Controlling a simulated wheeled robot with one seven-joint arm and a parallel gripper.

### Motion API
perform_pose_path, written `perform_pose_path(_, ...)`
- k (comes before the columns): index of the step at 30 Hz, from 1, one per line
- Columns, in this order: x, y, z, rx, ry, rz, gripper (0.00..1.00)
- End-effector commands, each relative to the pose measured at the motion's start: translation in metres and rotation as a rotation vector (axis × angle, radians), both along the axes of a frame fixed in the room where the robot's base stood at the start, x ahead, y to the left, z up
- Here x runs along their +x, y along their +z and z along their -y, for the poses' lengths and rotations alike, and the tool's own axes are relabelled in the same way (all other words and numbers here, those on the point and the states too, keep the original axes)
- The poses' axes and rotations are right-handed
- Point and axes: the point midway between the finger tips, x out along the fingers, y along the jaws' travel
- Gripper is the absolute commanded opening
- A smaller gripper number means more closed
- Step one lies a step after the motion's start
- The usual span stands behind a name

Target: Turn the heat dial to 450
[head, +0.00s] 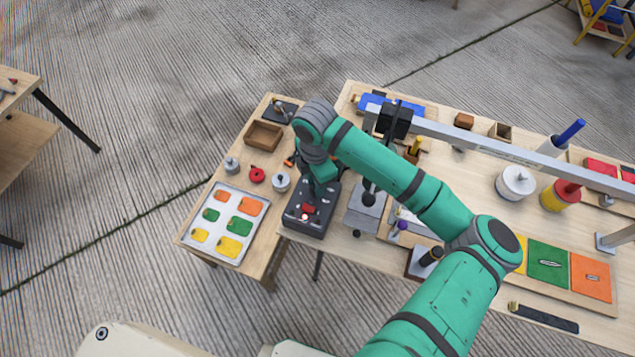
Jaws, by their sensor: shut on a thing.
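A dark box (296,218) with small white marks and a red part (308,210) on its top stands near the front of the workbench, and it appears to be the one with the heat dial. My gripper (318,194) points down at the box's top, partly hidden by my green arm. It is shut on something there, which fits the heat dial. The dial itself is mostly hidden, and its numbers and pointer are too small to read.
A tray (222,190) with coloured pieces and a wooden box (264,135) lie to the left. A grey block with a dark-knobbed lever (368,198) stands close on the right. A grey beam (530,155) runs over the right table.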

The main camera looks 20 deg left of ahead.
Motion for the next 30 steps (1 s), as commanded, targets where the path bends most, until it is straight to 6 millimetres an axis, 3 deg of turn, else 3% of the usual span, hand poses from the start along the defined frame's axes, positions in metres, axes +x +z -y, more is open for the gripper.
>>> perform_pose_path(30, -0.0022, -0.0006, -0.0009, 0.004, -0.963, -0.003, 0.03)
